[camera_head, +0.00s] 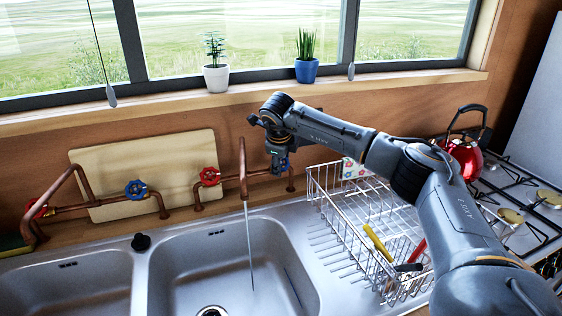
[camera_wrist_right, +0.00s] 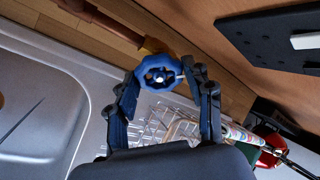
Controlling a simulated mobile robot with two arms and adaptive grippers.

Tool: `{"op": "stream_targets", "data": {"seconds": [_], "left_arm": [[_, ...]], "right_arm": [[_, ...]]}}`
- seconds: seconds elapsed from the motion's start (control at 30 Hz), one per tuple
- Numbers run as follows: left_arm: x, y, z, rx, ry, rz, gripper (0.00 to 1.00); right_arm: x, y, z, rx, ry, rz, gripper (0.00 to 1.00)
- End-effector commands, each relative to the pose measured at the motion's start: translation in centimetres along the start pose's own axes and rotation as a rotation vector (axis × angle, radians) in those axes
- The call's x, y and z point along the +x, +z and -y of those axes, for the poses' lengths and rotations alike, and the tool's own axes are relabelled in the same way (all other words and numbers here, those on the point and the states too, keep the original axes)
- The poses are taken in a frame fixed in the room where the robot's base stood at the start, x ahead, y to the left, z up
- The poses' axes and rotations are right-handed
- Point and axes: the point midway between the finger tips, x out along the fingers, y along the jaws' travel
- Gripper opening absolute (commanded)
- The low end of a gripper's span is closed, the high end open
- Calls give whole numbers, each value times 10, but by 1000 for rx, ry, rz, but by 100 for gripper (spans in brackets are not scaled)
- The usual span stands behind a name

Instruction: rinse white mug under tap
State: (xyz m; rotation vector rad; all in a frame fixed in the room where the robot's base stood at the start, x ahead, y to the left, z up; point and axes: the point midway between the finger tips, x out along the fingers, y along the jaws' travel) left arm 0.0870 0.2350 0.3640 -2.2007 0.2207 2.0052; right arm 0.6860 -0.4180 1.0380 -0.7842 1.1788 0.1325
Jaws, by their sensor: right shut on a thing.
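My right gripper (camera_head: 280,165) is at the blue valve handle (camera_head: 284,164) on the copper pipe, right of the tap spout (camera_head: 243,170). In the right wrist view its two fingers stand either side of the blue handle (camera_wrist_right: 158,73) and are shut on it. A thin stream of water (camera_head: 249,240) falls from the spout into the right sink basin (camera_head: 190,262). I cannot make out a plain white mug; a white thing with coloured flowers (camera_head: 353,169) shows behind the dish rack, partly hidden by my arm. My left gripper is not in view.
The wire dish rack (camera_head: 345,230) stands right of the sink with a yellow-handled utensil (camera_head: 377,243) and a red one. A red kettle (camera_head: 462,158) sits on the hob. A red valve (camera_head: 209,176) and another blue valve (camera_head: 136,189) are on the pipes at left.

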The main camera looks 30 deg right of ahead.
Motion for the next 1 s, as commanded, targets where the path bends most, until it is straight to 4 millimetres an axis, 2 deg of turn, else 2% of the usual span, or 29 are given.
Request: {"op": "stream_targets", "data": {"seconds": [0.03, 0.1, 0.13, 0.43, 0.53, 0.67, 1.0], "left_arm": [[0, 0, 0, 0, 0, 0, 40], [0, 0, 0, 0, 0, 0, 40], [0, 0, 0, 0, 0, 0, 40], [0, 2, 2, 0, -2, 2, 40], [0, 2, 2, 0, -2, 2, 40], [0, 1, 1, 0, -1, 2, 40], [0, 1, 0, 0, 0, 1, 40]], "right_arm": [[0, 1, 0, 1, -1, 2, 58], [0, 1, 0, 1, 0, 2, 72], [0, 1, 0, 1, 0, 2, 75], [-1, 0, 0, 1, 0, 1, 75], [-6, 1, 0, 1, 0, 3, 75], [-26, 1, 1, 2, -1, 5, 75], [-96, 1, 0, 0, -1, 3, 75]]}}
